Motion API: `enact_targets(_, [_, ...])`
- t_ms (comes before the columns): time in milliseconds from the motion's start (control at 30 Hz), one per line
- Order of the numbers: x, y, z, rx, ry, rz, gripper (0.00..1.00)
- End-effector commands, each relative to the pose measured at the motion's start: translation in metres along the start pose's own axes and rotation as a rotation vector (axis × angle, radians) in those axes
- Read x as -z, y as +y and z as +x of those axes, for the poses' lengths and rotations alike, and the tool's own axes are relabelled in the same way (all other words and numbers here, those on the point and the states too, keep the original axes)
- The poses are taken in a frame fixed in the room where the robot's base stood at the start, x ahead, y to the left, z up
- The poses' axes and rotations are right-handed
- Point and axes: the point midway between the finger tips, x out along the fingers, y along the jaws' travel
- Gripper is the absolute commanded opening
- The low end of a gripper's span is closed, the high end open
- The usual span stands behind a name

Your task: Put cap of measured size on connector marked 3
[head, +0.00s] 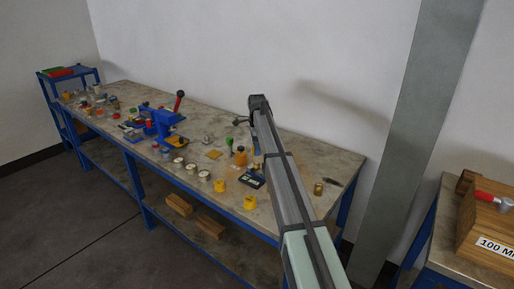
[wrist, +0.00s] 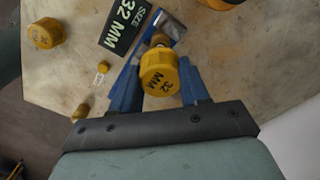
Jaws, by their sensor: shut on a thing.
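In the wrist view my gripper (wrist: 160,72) has its two blue fingers shut on a yellow cap (wrist: 158,80) marked 32 MM. A dark sign (wrist: 128,25) reading SIZE 32 MM lies just beyond the cap; a dark panel in the head view (head: 251,179) looks like the same sign. In the head view my gripper is not clearly seen, as the arm covers it.
Other yellow caps (head: 249,201) lie on the bench (head: 310,160); one shows at the left in the wrist view (wrist: 45,33). A blue vise-like device (head: 165,122) with a red-knobbed lever stands mid-bench. A wooden box (head: 490,225) stands on the right table.

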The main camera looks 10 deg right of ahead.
Motion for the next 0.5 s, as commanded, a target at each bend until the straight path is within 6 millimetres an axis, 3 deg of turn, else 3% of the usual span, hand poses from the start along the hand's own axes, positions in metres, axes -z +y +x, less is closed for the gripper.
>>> enact_targets(500, [0.0, 0.001, 0.025, -0.001, 0.0, 0.0, 0.17])
